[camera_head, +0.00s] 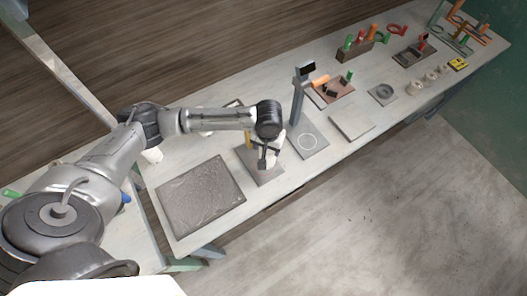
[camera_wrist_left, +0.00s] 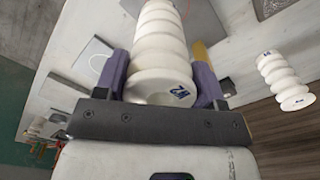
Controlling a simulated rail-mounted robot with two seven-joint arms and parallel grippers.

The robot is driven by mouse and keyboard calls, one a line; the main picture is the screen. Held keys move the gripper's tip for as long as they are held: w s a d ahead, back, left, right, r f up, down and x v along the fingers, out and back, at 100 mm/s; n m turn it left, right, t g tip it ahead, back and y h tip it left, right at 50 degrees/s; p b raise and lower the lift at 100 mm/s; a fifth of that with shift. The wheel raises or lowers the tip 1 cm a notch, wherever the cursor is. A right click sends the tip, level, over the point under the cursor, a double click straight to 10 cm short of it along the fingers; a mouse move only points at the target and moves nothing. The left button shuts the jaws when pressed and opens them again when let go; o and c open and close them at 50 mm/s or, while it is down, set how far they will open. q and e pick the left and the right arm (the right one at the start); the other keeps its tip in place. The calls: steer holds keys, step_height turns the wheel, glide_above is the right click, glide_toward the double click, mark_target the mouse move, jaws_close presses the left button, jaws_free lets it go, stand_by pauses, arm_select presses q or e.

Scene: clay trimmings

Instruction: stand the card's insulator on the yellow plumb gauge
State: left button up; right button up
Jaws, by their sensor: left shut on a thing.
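My left gripper (camera_head: 265,158) is shut on a white ribbed insulator (camera_wrist_left: 162,45), between purple fingers in the left wrist view. The insulator's near end carries a blue mark that looks like "N2". In the head view the gripper hides most of it, above or on a grey base plate (camera_head: 265,178). The yellow plumb gauge (camera_head: 248,141) rises from this plate, just left of the gripper. Its yellow part (camera_wrist_left: 200,52) shows beside the right finger in the wrist view. I cannot tell whether the insulator touches the plate. My right gripper is not in view.
A large dark slab (camera_head: 200,196) lies left of the gauge.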

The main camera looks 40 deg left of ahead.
arm_select(q)
steer(key=shift+s+a+f, duration=0.35)
steer(key=shift+a, duration=0.2)
steer(key=shift+f, duration=2)
steer(key=shift+f, duration=0.1)
steer(key=o, duration=1.3)
